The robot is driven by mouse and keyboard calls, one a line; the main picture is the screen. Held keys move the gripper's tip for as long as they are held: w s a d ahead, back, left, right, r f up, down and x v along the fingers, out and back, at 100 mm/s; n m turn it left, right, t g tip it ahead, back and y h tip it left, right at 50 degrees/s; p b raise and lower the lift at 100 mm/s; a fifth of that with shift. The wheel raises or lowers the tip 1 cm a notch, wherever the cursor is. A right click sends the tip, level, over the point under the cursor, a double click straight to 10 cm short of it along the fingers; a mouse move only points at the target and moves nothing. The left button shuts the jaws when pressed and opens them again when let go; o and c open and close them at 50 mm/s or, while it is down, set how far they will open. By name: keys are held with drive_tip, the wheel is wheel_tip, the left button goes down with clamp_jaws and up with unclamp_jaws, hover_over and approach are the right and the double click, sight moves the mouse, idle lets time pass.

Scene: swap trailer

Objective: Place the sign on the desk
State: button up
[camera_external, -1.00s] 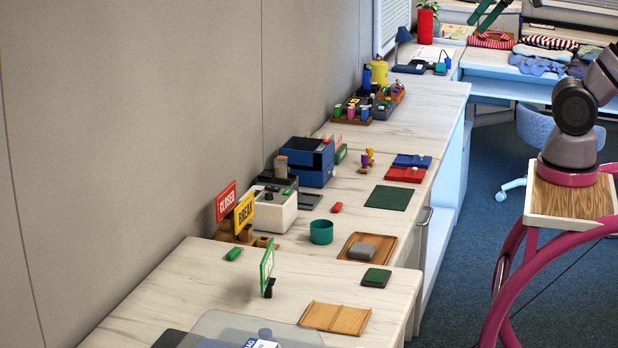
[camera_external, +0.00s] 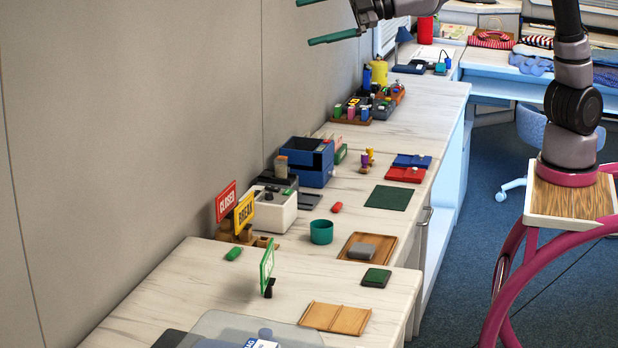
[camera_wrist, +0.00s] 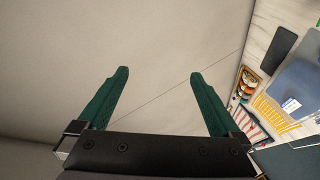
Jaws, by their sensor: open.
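A green-framed sign (camera_external: 267,266) stands upright in a small black base on the near part of the desk (camera_external: 190,285). A red CLOSED sign (camera_external: 226,200) and a yellow BREAK sign (camera_external: 244,211) stand in a wooden holder (camera_external: 232,236) by the wall. My gripper (camera_external: 318,21) is open and empty, high up near the wall at the top of the external view, far above the desk. In the wrist view its two green fingers (camera_wrist: 158,88) are apart, with bare wall between them.
A teal cup (camera_external: 321,232), a white box (camera_external: 275,210), a blue box (camera_external: 311,162), a wooden tray (camera_external: 350,248) and a dark green pad (camera_external: 376,278) crowd the desk. A clear grey tray (camera_external: 215,325) lies at the near edge.

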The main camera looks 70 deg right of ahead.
drive_tip(key=s+a+f+n+t+y, duration=0.1)
drive_tip(key=a+f+n+t, duration=0.15)
drive_tip(key=a+n, duration=0.7)
drive_tip(key=m, duration=0.3)
approach(268, 274)
drive_tip(key=a, duration=0.1)
drive_tip(key=w+a+r, duration=0.2)
drive_tip(key=shift+a+r, duration=0.15)
drive_tip(key=shift+a, duration=0.05)
drive_tip(key=shift+w+f, duration=0.15)
drive_tip(key=shift+f, duration=0.2)
drive_tip(key=x, duration=1)
drive_tip(key=shift+w+a, duration=0.2)
drive_tip(key=shift+a, duration=0.1)
drive_tip(key=c, duration=1.2)
